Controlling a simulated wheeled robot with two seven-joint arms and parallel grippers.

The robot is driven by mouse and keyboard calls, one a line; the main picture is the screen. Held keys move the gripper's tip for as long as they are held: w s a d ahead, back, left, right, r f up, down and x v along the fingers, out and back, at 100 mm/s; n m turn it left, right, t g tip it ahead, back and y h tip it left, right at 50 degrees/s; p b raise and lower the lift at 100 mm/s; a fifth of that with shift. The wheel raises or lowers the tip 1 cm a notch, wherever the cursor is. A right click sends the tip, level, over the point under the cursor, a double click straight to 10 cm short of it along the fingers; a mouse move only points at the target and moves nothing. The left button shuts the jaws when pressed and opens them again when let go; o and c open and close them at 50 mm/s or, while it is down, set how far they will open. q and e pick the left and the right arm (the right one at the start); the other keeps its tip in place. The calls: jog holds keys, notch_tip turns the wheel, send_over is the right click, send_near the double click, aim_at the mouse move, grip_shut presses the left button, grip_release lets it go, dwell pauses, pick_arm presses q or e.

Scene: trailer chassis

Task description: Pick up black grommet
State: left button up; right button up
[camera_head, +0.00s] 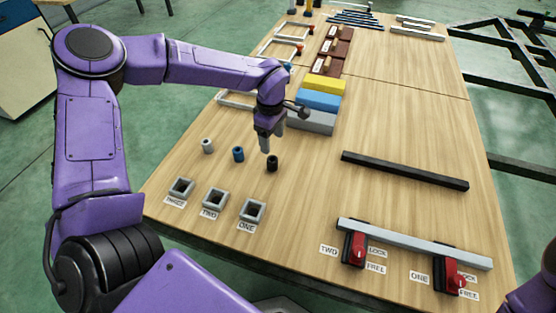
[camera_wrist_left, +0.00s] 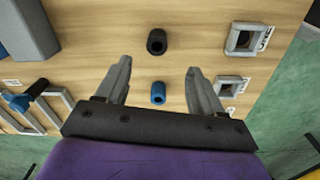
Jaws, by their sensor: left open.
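The black grommet (camera_head: 272,163) is a small dark cylinder standing on the wooden table, right of a blue grommet (camera_head: 238,154) and a white grommet (camera_head: 207,146). My left gripper (camera_head: 266,148) points down just above and behind the black grommet in the head view. In the left wrist view the open fingers (camera_wrist_left: 156,78) are spread wide and empty. There the black grommet (camera_wrist_left: 156,41) lies just beyond the fingertips, midway between their lines, and the blue grommet (camera_wrist_left: 158,92) shows between the fingers. The white grommet is not seen in the wrist view. My right gripper is out of view.
Labelled square sockets (camera_head: 253,210) stand near the table's front left edge. Grey, blue and yellow blocks (camera_head: 318,101) lie behind the gripper. A black bar (camera_head: 404,170) and a grey bar with red clamps (camera_head: 414,244) lie at right. The table's centre right is clear.

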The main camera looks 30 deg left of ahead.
pick_arm(q)
send_over(271, 159)
jog(key=f, duration=0.3)
jog(key=f+b, duration=0.1)
jog(key=shift+s+d+f, duration=0.15)
jog(key=shift+s+d, duration=0.05)
jog(key=shift+d, duration=0.1)
jog(key=f, duration=0.1)
jog(key=f+b, duration=0.1)
jog(key=f, duration=0.1)
jog(key=f+b, duration=0.1)
jog(key=f, duration=0.1)
jog(key=shift+w+a+f, duration=0.1)
jog(key=shift+w+a, duration=0.2)
jog(key=shift+w, duration=0.05)
jog(key=shift+c, duration=0.8)
jog(key=c, duration=1)
